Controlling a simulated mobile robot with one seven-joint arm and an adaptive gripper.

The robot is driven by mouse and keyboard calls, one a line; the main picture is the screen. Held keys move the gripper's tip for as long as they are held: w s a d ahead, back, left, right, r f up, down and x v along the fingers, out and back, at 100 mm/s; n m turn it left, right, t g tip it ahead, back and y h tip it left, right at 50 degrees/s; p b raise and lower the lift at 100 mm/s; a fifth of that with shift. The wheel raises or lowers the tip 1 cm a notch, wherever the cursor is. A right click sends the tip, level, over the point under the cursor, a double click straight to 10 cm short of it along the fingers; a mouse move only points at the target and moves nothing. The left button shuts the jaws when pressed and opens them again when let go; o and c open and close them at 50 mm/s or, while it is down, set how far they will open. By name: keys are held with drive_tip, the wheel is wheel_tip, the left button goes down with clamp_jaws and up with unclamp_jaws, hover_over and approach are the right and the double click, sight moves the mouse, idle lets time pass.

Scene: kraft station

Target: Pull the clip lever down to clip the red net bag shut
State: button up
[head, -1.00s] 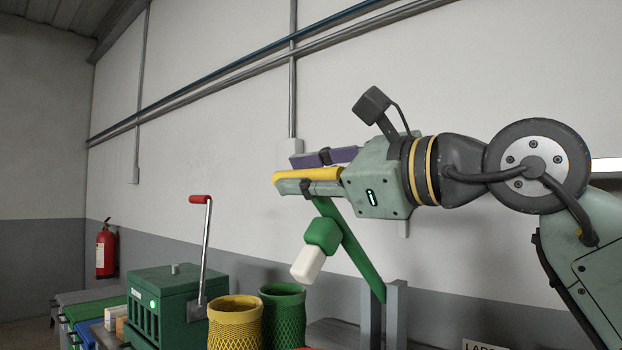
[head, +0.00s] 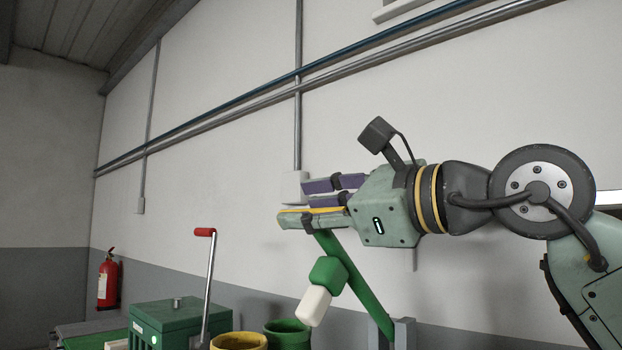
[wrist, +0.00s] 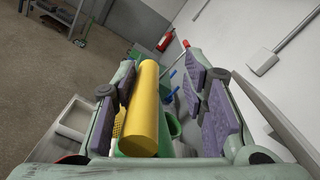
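The clip lever is a sloping green bar (head: 348,275) rising from grey posts (head: 404,333), with a yellow handle at its upper end. A green block (head: 328,271) with a white tip (head: 313,306) hangs from the bar. My gripper (head: 293,203) is open around the handle. In the wrist view, the yellow handle (wrist: 145,110) lies between the fingers, close to the left finger and clear of the right pads. The near finger hides most of it in the head view. The red net bag is not clearly visible; a red patch shows low left in the wrist view.
A green box (head: 178,317) with a red-knobbed crank (head: 206,232) stands left of the lever. Yellow (head: 240,341) and green (head: 287,333) net tubes stand below it. The wall (head: 230,170) runs behind, with a red extinguisher (head: 108,281) at left.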

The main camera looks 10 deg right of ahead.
wheel_tip(320, 180, up, 9)
drive_tip(key=shift+a, duration=0.1)
idle(0.7)
